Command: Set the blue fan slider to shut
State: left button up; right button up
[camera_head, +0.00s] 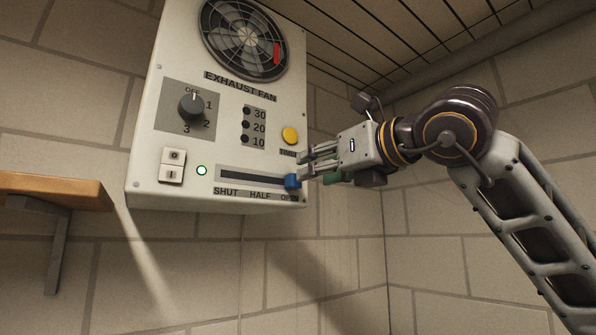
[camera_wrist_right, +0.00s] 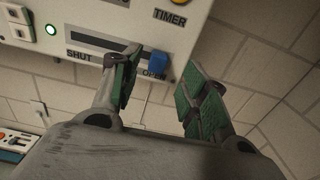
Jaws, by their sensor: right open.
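The blue fan slider (camera_head: 292,181) sits at the right end of its dark slot (camera_head: 250,177), by the OPEN label, on the white exhaust fan panel (camera_head: 145,140). SHUT is marked at the slot's left end and HALF in the middle. My right gripper (camera_head: 308,166) is beside the slider, just to its right in the head view. In the right wrist view the blue slider (camera_wrist_right: 159,63) shows beyond the gap between the open green-padded fingers (camera_wrist_right: 158,92). I cannot tell whether a finger touches it. My left gripper is not in view.
The panel also has a grey dial (camera_head: 191,106), a yellow timer button (camera_head: 290,135), a white rocker switch (camera_head: 172,166) and a lit green lamp (camera_head: 201,170). A wooden shelf (camera_head: 50,188) is at the left. The space below the panel is clear.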

aim_at(293, 182)
jog(key=p+x, duration=0.2)
jog(key=x, duration=0.5)
jog(key=shift+c, duration=0.3)
grip_shut()
